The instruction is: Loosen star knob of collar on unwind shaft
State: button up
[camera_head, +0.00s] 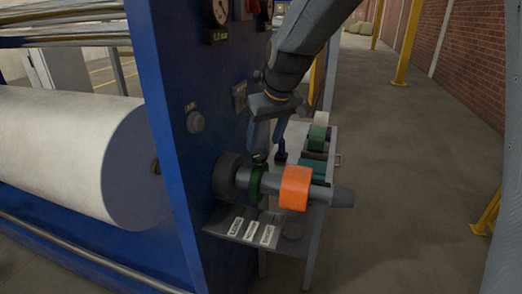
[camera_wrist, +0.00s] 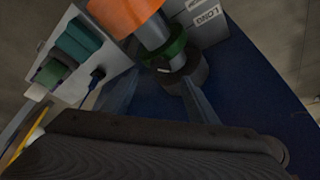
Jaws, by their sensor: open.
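The unwind shaft (camera_head: 343,197) sticks out to the right from the blue machine panel. A green collar (camera_head: 257,183) sits around it between a dark hub (camera_head: 228,174) and an orange ring (camera_head: 295,188). My gripper (camera_head: 267,148) is open and points down just above the collar, its left finger close to the collar's top. A small dark shape there may be the star knob, but I cannot make it out clearly. In the wrist view the green collar (camera_wrist: 173,50) lies beyond the spread fingers, next to the orange ring (camera_wrist: 122,12).
A small table (camera_head: 322,150) with green rolls (camera_head: 312,170) stands behind the shaft. A labelled shelf (camera_head: 236,226) lies below the shaft. A large white roll (camera_head: 70,150) fills the left side. The floor at the right is mostly clear.

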aim_at(260, 156)
jog(key=shift+p+x, duration=0.8)
jog(key=shift+x, duration=2.1)
jog(key=shift+c, duration=0.2)
jog(key=c, duration=1)
